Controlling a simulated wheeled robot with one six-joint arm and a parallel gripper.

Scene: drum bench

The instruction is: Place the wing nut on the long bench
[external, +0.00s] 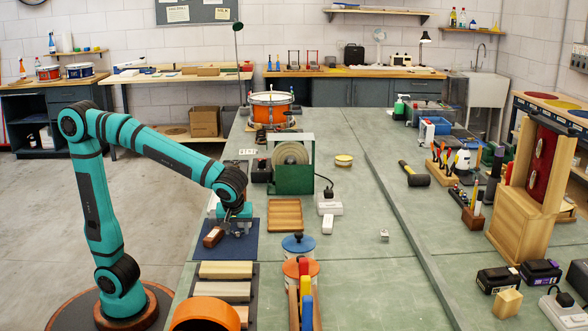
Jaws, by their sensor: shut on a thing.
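My gripper (236,214) is low over the dark blue mat (240,247) at the left edge of the long green-topped bench (357,282). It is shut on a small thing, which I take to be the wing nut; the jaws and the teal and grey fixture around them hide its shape. I cannot tell whether it touches the fixture or the mat. A small metallic piece (384,236) lies alone on the open bench top, too small to identify.
A brown block (213,237) lies beside my gripper. A slatted wooden tray (285,215), a blue-lidded pot (298,245) and a white power strip (329,207) stand to its right. A black mallet (414,174) lies farther right. The bench middle is mostly clear.

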